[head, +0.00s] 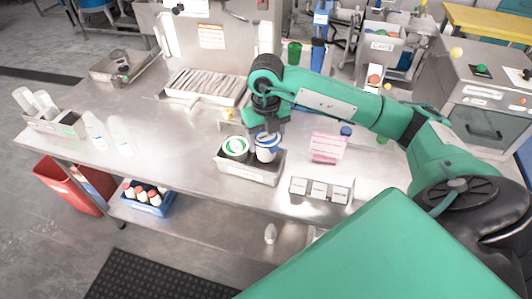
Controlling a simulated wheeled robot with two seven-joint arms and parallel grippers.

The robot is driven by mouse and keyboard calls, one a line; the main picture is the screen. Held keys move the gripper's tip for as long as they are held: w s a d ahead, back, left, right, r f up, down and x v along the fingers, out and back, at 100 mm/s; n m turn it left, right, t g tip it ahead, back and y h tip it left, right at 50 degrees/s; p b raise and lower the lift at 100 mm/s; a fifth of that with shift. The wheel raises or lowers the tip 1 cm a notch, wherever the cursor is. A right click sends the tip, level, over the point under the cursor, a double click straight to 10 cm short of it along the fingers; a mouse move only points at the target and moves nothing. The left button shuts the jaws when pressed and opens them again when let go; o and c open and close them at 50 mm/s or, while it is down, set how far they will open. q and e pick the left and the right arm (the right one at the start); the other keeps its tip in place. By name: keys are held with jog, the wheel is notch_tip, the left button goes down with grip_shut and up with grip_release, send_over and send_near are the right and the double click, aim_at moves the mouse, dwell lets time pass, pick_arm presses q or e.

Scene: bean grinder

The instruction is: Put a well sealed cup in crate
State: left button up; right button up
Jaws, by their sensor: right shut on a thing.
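My right gripper (267,124) points down over the table and is shut on a cup with a blue and white lid (267,148). This cup is upright at the right side of a small pale crate (248,176). Its lower part is hidden by the crate wall, and I cannot tell whether it touches the crate floor. A dark cup with a green and white lid (235,147) stands in the left side of the same crate. The lids look seated, but the seals are too small to judge. My left gripper is not in view.
A pink and white box (327,147) stands right of the crate, with a row of small labelled boxes (321,190) in front of it. A slatted tray (205,86) lies behind. Clear bottles (120,137) stand at left. The table left of the crate is mostly free.

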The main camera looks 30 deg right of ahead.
aim_at(266, 154)
notch_tip(266, 154, down, 2)
jog(key=shift+f, duration=0.7)
notch_tip(266, 154, down, 3)
jog(key=shift+r+p, duration=0.2)
jog(key=shift+p, duration=0.15)
jog(key=shift+f, duration=0.55)
jog(key=o, duration=1.1)
jog(key=shift+c, duration=0.2)
jog(key=shift+o, duration=0.2)
jog(key=shift+r, duration=0.4)
notch_tip(266, 154, up, 11)
jog(key=shift+f+b, duration=0.15)
jog(key=shift+b, duration=0.8)
jog(key=shift+r, duration=0.4)
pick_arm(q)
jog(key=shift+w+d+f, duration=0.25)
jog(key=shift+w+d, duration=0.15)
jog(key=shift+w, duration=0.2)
